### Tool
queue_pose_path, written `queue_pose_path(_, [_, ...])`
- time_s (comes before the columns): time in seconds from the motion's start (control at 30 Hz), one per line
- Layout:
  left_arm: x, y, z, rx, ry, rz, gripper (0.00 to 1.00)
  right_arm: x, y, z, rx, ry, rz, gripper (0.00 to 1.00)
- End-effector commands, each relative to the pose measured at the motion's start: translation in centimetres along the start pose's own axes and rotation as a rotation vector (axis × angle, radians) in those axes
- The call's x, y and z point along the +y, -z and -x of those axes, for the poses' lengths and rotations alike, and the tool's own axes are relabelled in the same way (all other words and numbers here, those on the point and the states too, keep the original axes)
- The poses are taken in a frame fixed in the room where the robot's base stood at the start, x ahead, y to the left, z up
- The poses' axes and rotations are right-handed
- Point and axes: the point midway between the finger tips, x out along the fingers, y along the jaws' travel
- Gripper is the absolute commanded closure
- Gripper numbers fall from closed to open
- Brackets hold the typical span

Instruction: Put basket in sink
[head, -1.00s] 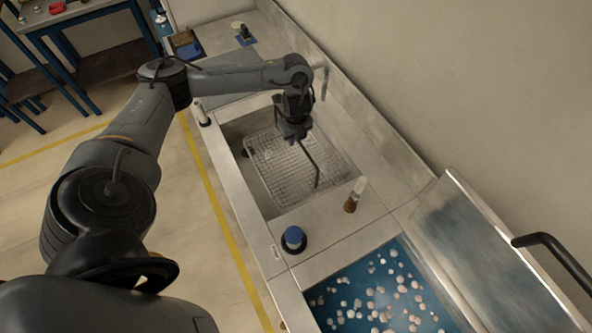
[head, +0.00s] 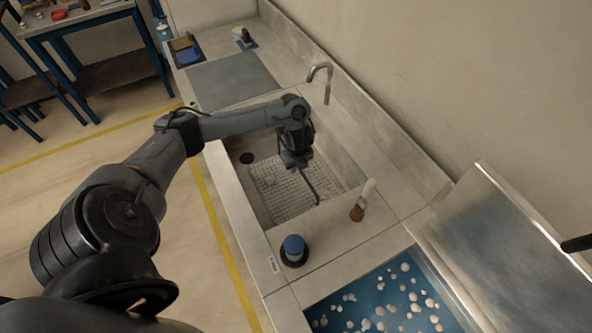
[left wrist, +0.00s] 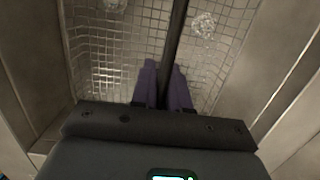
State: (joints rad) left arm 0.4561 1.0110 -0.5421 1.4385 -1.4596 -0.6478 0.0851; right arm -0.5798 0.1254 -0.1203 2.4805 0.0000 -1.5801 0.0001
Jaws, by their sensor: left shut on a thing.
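The wire basket (head: 285,188) is a pale metal mesh with a dark handle bar across it. It is inside the sink (head: 340,165), low in the basin. My left gripper (head: 297,163) is over the basket, shut on its dark handle. In the left wrist view the purple fingertips (left wrist: 163,88) pinch the basket's handle (left wrist: 177,35), with the mesh (left wrist: 120,45) below and basin walls on both sides. I cannot tell whether the basket touches the sink floor. My right gripper is not in view.
A curved faucet (head: 322,78) stands behind the sink. A blue-capped container (head: 294,248) and a brown-based bottle (head: 362,202) stand on the counter at the near side. A blue bath (head: 380,300) with pale pieces has a raised metal lid (head: 500,240).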

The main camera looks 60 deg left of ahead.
Motion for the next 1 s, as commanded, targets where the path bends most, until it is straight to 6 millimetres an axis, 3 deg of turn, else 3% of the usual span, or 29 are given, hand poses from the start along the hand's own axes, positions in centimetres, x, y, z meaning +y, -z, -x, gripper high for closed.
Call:
queue_pose_path(0.1, [-0.02,0.12,-1.09,-0.001,0.002,0.003,1.00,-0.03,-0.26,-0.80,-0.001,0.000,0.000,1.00])
queue_pose_path(0.53, [-0.02,0.12,-1.31,-0.001,0.002,0.002,1.00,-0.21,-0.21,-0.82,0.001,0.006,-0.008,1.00])
queue_pose_path(0.57, [0.05,0.16,-1.37,-0.001,0.000,0.001,0.82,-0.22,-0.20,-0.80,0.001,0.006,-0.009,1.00])
queue_pose_path(0.7, [0.03,0.16,-1.33,-0.001,0.000,0.001,0.61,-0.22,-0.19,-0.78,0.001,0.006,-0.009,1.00])
queue_pose_path(1.0, [0.02,0.15,-1.24,-0.001,0.001,0.001,0.60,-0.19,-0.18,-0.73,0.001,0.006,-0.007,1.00])
